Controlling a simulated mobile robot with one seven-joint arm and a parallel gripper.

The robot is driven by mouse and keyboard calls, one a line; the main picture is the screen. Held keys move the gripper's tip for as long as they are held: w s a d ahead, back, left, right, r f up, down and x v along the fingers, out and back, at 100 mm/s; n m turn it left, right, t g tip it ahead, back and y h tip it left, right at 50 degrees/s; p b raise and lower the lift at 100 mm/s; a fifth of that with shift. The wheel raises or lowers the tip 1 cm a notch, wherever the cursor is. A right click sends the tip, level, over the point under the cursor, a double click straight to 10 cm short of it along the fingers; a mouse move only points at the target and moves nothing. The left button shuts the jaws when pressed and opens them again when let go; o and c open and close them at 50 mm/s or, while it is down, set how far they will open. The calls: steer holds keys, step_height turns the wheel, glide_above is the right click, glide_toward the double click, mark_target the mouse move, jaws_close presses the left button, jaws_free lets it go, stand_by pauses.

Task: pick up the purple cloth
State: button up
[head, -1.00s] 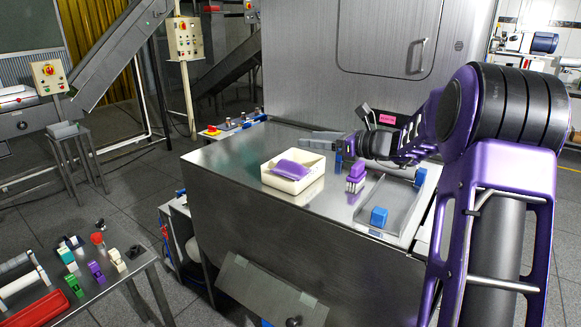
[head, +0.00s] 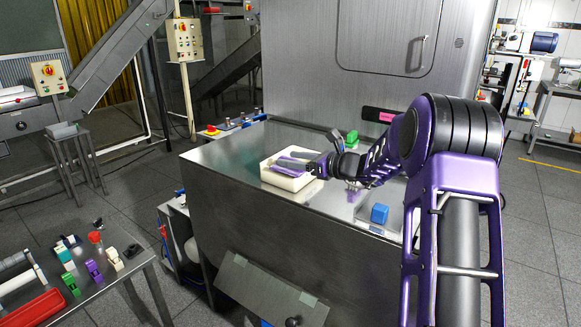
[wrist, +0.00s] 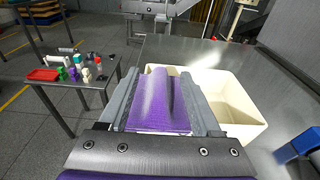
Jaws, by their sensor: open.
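The purple cloth (head: 291,165) lies in a cream tray (head: 287,184) on the steel counter (head: 235,175). In the wrist view, the cloth (wrist: 165,105) shows between the two grey fingers of my gripper (wrist: 163,92), and the cream tray (wrist: 235,115) extends to the right. My gripper (head: 308,160) is open and over the tray in the head view. The fingers cover part of the cloth there. I cannot tell whether they touch it.
A blue block (head: 379,214) sits on the counter's right part, and a green block (head: 352,137) stands behind my arm. A side table (head: 130,265) at lower left holds several small coloured items and a red tray (head: 40,306). A steel cabinet wall (head: 310,60) rises behind the counter.

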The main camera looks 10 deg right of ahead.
mark_target(291, 157)
steer(key=shift+w+a+f, duration=0.1)
steer(key=shift+w+a, duration=0.2)
jaws_close()
step_height(291, 157, up, 10)
steer(key=shift+r+p, duration=0.1)
steer(key=shift+p, duration=0.85)
